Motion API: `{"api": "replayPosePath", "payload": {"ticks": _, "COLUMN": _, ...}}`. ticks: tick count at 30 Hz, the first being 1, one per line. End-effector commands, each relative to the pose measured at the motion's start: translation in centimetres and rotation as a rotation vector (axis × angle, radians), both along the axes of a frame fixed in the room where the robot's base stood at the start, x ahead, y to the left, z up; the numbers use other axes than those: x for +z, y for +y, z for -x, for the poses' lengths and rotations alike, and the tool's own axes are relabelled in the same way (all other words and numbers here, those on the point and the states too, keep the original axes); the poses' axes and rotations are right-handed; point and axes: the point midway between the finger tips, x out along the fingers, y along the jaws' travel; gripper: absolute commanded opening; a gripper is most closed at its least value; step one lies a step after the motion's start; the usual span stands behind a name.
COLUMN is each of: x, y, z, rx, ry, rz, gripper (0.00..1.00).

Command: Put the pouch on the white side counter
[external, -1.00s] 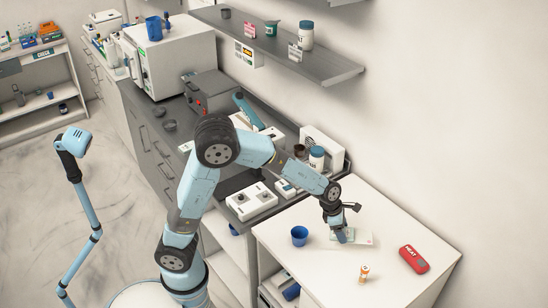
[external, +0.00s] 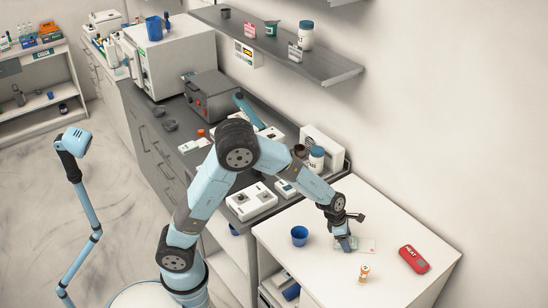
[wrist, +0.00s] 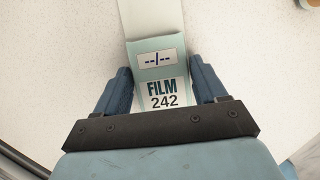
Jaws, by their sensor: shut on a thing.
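The pouch (wrist: 158,45) is a flat, pale green and white packet marked "FILM 242". It runs away from between my gripper's fingers (wrist: 162,88) in the wrist view, and the fingers are shut on its near end. In the external view the pouch (external: 366,246) shows to the right of my gripper (external: 345,243), low over the white side counter (external: 325,272). I cannot tell whether the pouch touches the surface. Part of it is hidden by the gripper.
A blue cup (external: 299,236) stands left of my gripper, a small orange-and-white vial (external: 363,274) in front, and a red pack marked "HEAT" (external: 414,259) at the right. The counter's front part is clear. A grey shelf (external: 290,52) hangs on the wall behind.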

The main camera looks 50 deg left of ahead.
Motion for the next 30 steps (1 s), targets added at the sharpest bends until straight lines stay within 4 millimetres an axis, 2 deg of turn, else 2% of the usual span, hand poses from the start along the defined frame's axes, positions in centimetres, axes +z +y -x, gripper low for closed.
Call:
{"api": "replayPosePath", "payload": {"ticks": 1, "x": -0.2, "y": 0.0, "z": 0.0, "rx": 0.0, "ry": 0.001, "rz": -0.001, "gripper": 0.37}}
{"api": "replayPosePath", "payload": {"ticks": 2, "x": -0.2, "y": 0.0, "z": 0.0, "rx": 0.0, "ry": 0.0, "rz": 0.0, "gripper": 0.72}}
{"api": "replayPosePath", "payload": {"ticks": 9, "x": -0.2, "y": 0.0, "z": 0.1, "rx": -0.001, "ry": 0.001, "rz": 0.0, "gripper": 0.95}}
{"api": "replayPosePath", "payload": {"ticks": 20, "x": 0.1, "y": -0.1, "z": 0.2, "rx": -0.003, "ry": 0.003, "rz": 0.0, "gripper": 0.97}}
{"api": "replayPosePath", "payload": {"ticks": 26, "x": 2.3, "y": 0.5, "z": 0.7, "rx": -0.002, "ry": -0.001, "rz": 0.002, "gripper": 0.97}}
{"api": "replayPosePath", "payload": {"ticks": 30, "x": 4.7, "y": 1.2, "z": 1.3, "rx": -0.002, "ry": -0.003, "rz": 0.002, "gripper": 0.97}}
